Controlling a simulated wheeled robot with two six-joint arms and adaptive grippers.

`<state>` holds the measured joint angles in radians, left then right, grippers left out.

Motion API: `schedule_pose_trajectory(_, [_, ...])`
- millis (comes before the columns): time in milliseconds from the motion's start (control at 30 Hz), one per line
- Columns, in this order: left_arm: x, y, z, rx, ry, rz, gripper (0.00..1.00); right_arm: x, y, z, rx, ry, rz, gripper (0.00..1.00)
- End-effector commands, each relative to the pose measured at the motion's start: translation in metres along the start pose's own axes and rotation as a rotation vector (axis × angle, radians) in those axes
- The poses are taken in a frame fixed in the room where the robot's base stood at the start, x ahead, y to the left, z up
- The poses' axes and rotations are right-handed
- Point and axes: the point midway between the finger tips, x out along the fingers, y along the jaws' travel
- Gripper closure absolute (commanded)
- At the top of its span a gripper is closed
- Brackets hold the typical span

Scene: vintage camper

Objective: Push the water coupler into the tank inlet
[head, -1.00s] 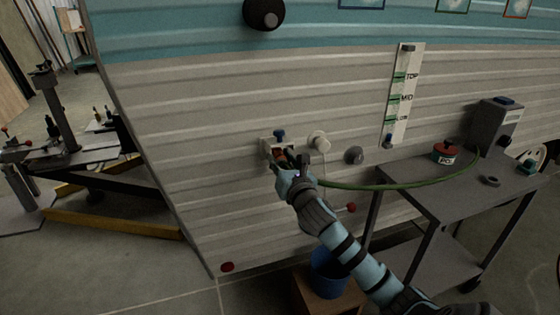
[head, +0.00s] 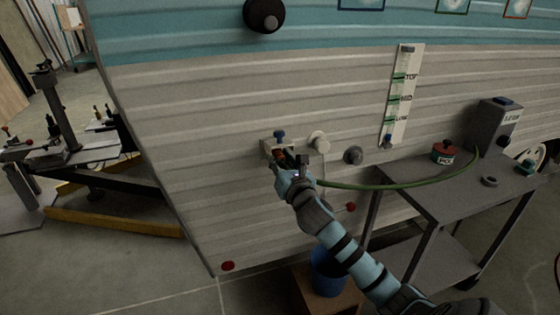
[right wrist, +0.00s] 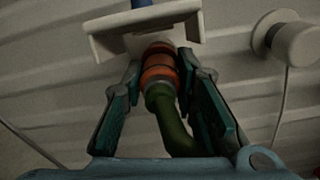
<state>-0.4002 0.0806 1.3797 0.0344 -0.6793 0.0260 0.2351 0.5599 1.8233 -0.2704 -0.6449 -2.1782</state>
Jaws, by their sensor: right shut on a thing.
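The water coupler (right wrist: 158,66) is an orange, dark-banded cylinder on the end of a green hose (head: 400,186). My right gripper (head: 284,160) is shut on it; in the right wrist view the two fingers (right wrist: 160,85) stand on either side of it. The tank inlet (head: 268,147) is a pale square fitting with a blue top piece on the camper wall. It also shows in the right wrist view (right wrist: 110,40). The coupler's front end is at the inlet's underside; how deep it sits is hidden. My left gripper is not in view.
A level gauge strip (head: 403,95) hangs above. A grey cart (head: 450,190) stands at the right. A blue bucket (head: 328,272) is below my right arm.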

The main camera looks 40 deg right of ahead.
Motion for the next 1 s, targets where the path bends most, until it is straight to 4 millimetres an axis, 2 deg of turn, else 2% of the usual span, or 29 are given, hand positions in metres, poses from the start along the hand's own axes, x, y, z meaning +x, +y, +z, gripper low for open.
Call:
schedule_pose_trajectory(233, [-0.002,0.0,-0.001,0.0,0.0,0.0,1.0,0.005,0.0,0.001,0.001,0.0,0.0,0.98])
schedule_pose_trajectory(267, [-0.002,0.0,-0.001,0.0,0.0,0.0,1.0,0.005,0.0,0.001,0.001,-0.001,0.0,0.72])
schedule_pose_trajectory(400, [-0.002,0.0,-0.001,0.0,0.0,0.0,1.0,0.005,0.0,0.0,0.001,-0.001,0.0,0.5])
schedule_pose_trajectory(767, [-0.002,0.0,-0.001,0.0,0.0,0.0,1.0,0.002,0.0,0.0,-0.001,0.0,0.0,0.5])
schedule_pose_trajectory(867, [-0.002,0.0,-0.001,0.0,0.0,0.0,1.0,-0.009,0.0,0.0,-0.003,0.0,0.0,0.5])
schedule_pose_trajectory(1000, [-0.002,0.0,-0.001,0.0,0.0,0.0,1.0,-0.037,0.0,-0.001,-0.005,0.001,0.002,0.5])
